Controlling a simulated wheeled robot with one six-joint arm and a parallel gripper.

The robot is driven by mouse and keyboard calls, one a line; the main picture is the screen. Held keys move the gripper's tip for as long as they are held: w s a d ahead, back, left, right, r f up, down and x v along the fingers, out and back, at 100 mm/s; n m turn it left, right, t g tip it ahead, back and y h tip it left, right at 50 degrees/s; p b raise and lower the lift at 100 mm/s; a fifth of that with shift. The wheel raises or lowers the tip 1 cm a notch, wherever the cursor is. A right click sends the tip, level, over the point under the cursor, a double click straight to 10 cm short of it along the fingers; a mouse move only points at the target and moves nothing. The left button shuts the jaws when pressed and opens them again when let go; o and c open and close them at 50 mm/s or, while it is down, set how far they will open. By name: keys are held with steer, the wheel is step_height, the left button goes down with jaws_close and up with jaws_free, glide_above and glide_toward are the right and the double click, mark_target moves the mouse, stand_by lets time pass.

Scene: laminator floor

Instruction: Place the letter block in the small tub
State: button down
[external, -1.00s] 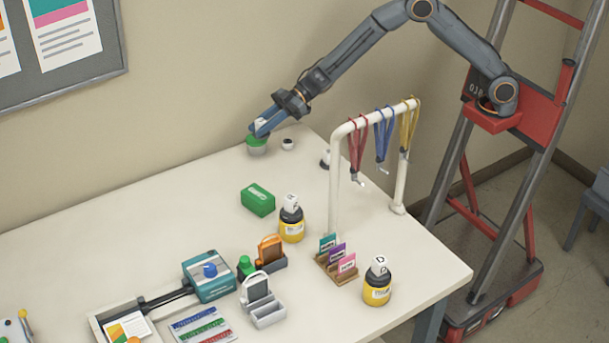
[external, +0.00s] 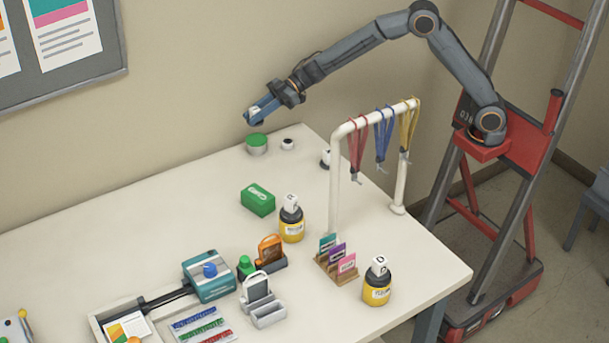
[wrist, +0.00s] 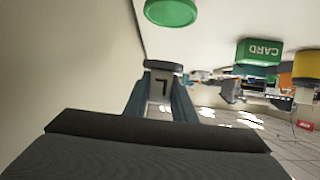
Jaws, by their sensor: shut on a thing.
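My gripper (external: 252,115) is shut on a pale letter block (wrist: 160,90) with a dark letter on its face. The block is held between the two blue fingers in the wrist view, and only part of it shows. In the external view the gripper is in the air above and slightly left of a small round tub with a green top (external: 257,141) near the table's back edge. The green top (wrist: 172,11) also shows at the top of the wrist view, apart from the fingers. Its top looks closed.
A green card box (external: 258,199) and a yellow jar with a white block on top (external: 292,226) stand nearer the camera. A similar jar (external: 377,289) is at the front right. A white rail with lanyards (external: 333,190) stands on the right. The wall is close behind.

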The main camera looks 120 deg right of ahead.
mark_target(258, 138)
steer(key=shift+f+b, duration=0.3)
steer(key=shift+f, duration=2.7)
steer(key=shift+f, duration=0.1)
steer(key=c, duration=1.5)
jaws_free()
steer(key=shift+f, duration=0.1)
steer(key=shift+s+r, duration=0.25)
steer(key=v, duration=1.1)
steer(key=shift+s+r, duration=0.15)
steer(key=shift+s, duration=0.05)
steer(key=shift+p, duration=0.3)
